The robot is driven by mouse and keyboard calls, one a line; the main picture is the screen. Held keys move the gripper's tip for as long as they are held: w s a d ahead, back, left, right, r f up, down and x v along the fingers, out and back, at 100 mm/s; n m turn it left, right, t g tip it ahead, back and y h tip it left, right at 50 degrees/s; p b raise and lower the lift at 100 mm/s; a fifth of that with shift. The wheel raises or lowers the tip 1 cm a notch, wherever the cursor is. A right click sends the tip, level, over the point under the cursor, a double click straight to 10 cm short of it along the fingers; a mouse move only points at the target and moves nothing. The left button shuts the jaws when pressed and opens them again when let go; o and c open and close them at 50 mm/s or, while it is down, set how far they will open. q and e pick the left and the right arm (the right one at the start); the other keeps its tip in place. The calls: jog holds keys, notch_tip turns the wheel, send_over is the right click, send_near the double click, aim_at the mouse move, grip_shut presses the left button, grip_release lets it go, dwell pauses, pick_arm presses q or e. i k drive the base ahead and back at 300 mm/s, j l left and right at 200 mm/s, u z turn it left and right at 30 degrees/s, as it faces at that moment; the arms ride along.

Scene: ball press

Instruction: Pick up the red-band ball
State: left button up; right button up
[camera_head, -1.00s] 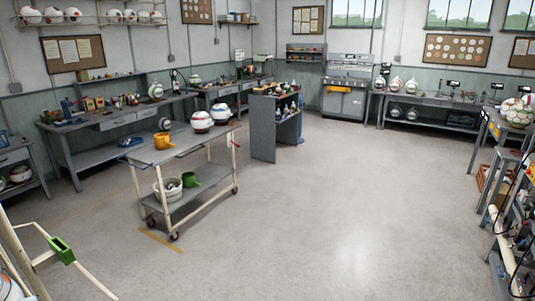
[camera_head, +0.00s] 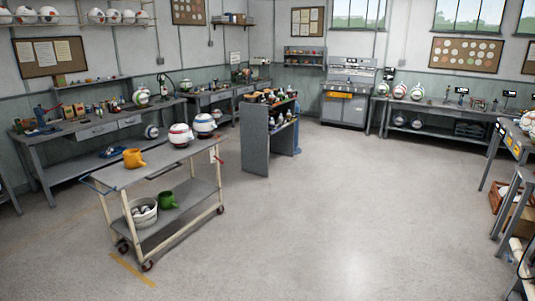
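A white ball with a red band (camera_head: 181,135) sits on the top shelf of a grey cart (camera_head: 140,172), near the cart's far end. A white ball with a blue band (camera_head: 204,124) is close beside it, to the right and behind. The cart is left of centre, a few steps ahead. Neither of my grippers is in view.
A grey cabinet (camera_head: 256,142) stands behind the cart. Workbenches line the walls, and more balls (camera_head: 400,91) sit on the back right bench. Open floor (camera_head: 310,215) lies right of the cart.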

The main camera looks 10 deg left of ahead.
aim_at(179, 135)
jog(key=i+j+u, duration=0.25)
jog(key=i, duration=0.7)
jog(key=i+u, duration=0.25)
jog(key=i, duration=0.7)
jog(key=i+l+u, duration=0.1)
jog(key=i+u, duration=0.15)
jog(key=i, duration=0.7)
jog(key=i+u, duration=0.25)
jog(key=i, duration=0.3)
jog(key=i+u, duration=0.25)
jog(key=i, duration=0.3)
jog(key=i+l+u, duration=0.1)
jog(key=i+u, duration=0.15)
jog(key=i, duration=0.25)
jog(key=i+l+u, duration=0.25)
jog(key=i, duration=0.25)
jog(key=i+l+u, duration=0.3)
jog(key=i, duration=0.2)
